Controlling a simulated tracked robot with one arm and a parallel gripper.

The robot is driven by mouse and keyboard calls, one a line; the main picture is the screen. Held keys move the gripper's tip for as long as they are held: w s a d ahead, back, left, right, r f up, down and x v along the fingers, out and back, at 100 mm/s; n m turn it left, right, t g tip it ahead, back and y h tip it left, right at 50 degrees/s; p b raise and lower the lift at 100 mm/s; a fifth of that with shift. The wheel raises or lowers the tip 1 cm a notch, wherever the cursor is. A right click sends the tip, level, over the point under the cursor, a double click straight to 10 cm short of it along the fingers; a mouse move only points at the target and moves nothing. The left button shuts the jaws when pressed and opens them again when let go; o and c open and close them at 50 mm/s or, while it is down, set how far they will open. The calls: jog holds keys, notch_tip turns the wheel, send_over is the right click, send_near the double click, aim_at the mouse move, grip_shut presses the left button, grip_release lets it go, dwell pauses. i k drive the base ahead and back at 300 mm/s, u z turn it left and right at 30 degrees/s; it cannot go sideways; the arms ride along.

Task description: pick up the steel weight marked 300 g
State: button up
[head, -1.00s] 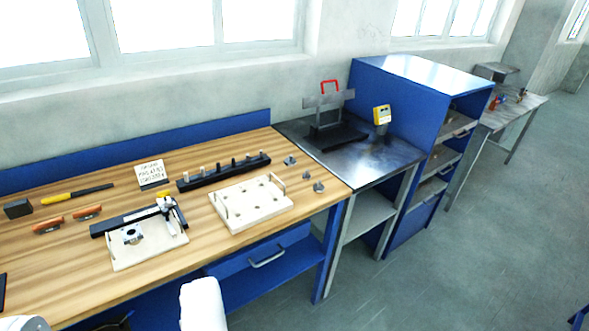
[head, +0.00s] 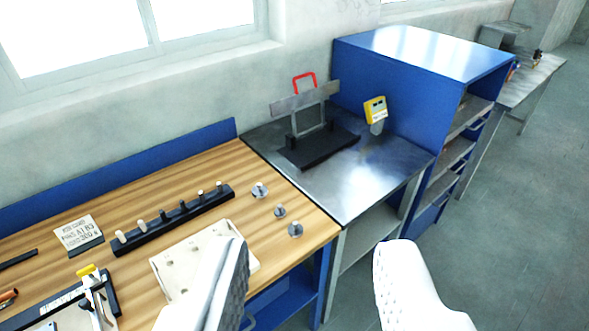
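Three small steel weights stand in a loose row near the right end of the wooden bench: a far one (head: 260,190), a middle one (head: 280,211) and a near one (head: 295,229). The middle one looks smallest. Their markings are too small to read, so I cannot tell which is the 300 g one. My gripper (head: 314,242) is open and empty, with its two white fingers wide apart at the bottom of the view. The weights lie beyond the fingertips, in line with the left part of the gap. The left finger covers part of a pale tray.
The pale tray (head: 172,276) and a black rack of pegs (head: 175,220) sit left of the weights. Right of the wooden bench (head: 318,226) are a steel table (head: 385,178) with a black-based stand (head: 318,148), a yellow device (head: 375,108) and a blue cabinet (head: 425,52).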

aim_at(260, 190)
jog(key=u, duration=0.35)
jog(key=i, duration=1.45)
jog(key=u, duration=0.85)
